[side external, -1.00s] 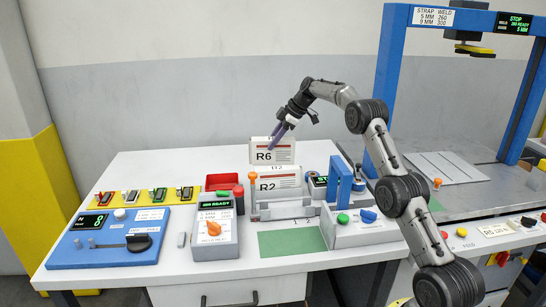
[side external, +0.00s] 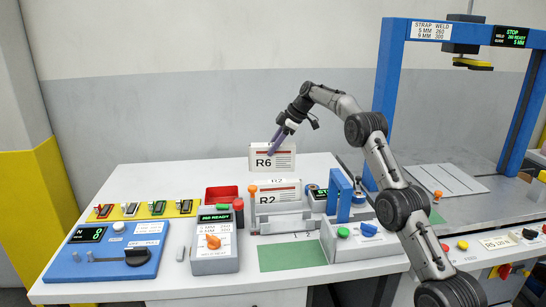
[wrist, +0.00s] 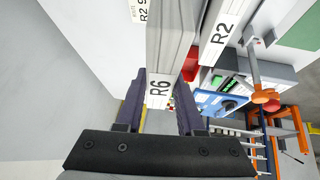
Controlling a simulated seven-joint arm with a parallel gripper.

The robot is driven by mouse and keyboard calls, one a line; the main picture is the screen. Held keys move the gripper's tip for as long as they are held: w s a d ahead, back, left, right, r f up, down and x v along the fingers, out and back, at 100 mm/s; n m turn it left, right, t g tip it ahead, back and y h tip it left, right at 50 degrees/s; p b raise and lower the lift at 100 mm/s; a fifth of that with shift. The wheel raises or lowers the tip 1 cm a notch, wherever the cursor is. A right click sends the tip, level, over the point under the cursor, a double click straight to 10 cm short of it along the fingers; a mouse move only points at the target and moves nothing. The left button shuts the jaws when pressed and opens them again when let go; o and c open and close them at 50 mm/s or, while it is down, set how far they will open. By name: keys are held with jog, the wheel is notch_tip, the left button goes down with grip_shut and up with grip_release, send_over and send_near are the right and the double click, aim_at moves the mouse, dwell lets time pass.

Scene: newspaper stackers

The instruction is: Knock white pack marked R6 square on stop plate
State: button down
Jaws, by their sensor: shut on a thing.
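The white pack marked R6 (side external: 280,160) is held upright above the bench, behind and above the R2 packs. My gripper (side external: 274,146) is shut on its upper left end from above. In the wrist view the R6 pack (wrist: 170,45) lies between the two purple fingers of my gripper (wrist: 163,100). A white pack marked R2 (side external: 279,193) stands in a grey metal fixture (side external: 285,224), with another R2 pack behind it. Which part of the fixture is the stop plate I cannot tell.
A red bin (side external: 221,193) and a grey control box (side external: 213,262) stand left of the fixture. A blue upright (side external: 340,195) stands to its right. A green mat (side external: 291,255) lies clear in front. A blue strapping frame (side external: 392,100) stands at the right.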

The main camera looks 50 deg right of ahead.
jog(key=s+a+r+m+g+h, duration=0.25)
jog(key=s+a+m+h, duration=0.3)
jog(key=m, duration=0.65)
jog(key=s+a+r+m+g+h, duration=0.2)
jog(key=s+a+r+m+h, duration=0.15)
jog(key=s+a+m, duration=0.55)
jog(key=s+a+f+m+g+y, duration=0.2)
jog(key=s+a+f+m+g, duration=0.5)
jog(key=m, duration=0.7)
notch_tip(320, 180, down, 8)
jog(key=t, duration=0.1)
jog(key=shift+w+d+f, duration=0.2)
jog(key=shift+d+f, duration=0.05)
jog(key=shift+d, duration=0.1)
jog(key=shift+s+d, duration=1.35)
dwell(1.1)
jog(key=shift+w+a, duration=0.1)
jog(key=shift+w+a, duration=1.25)
jog(key=shift+w, duration=0.05)
